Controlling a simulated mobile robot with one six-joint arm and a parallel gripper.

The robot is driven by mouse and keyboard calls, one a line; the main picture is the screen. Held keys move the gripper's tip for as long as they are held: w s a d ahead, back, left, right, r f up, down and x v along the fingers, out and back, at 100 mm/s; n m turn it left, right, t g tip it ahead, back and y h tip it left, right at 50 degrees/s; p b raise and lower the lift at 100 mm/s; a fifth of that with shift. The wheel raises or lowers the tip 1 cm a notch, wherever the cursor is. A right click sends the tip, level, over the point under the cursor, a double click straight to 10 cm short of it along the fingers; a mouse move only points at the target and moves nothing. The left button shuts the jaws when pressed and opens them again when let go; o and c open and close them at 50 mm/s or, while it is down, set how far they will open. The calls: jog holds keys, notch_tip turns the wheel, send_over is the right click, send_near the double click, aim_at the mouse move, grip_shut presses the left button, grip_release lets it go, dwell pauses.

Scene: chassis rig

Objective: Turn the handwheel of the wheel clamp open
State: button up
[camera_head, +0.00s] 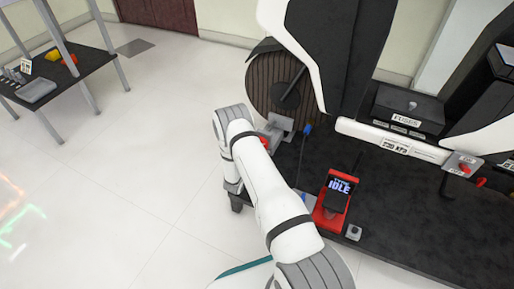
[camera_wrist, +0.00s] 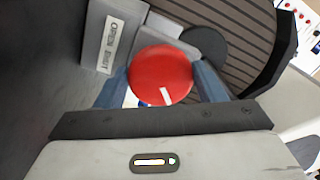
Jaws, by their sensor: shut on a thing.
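The handwheel (camera_wrist: 160,72) is a red disc with a small white mark near its lower edge in the wrist view. My gripper (camera_wrist: 161,88) has its two blue-grey fingers on either side of it, shut on its rim. Behind it is the grey clamp block (camera_wrist: 103,45) with a white label that seems to read "OPEN" and a second word. In the head view a bit of the red handwheel (camera_head: 264,141) shows beside the grey clamp (camera_head: 280,128); my arm hides the rest and the gripper.
The ribbed brown wheel (camera_head: 277,82) stands behind the clamp. A red device reading "IDLE" (camera_head: 333,200) sits on the black rig deck (camera_head: 400,225). A black box labelled "FUSES" (camera_head: 408,103) is at the right. Open floor lies to the left, with a table (camera_head: 75,72) beyond.

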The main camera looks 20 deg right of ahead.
jog(key=n, duration=0.6)
jog(key=shift+s+f, duration=0.1)
jog(key=shift+f, duration=0.05)
dwell(0.4)
jog(key=o, duration=1)
jog(key=p+v, duration=0.2)
jog(key=v, duration=0.4)
jog(key=shift+s+a, duration=0.2)
jog(key=shift+s+a+p, duration=0.35)
jog(key=shift+s+a, duration=0.05)
jog(key=shift+s, duration=0.05)
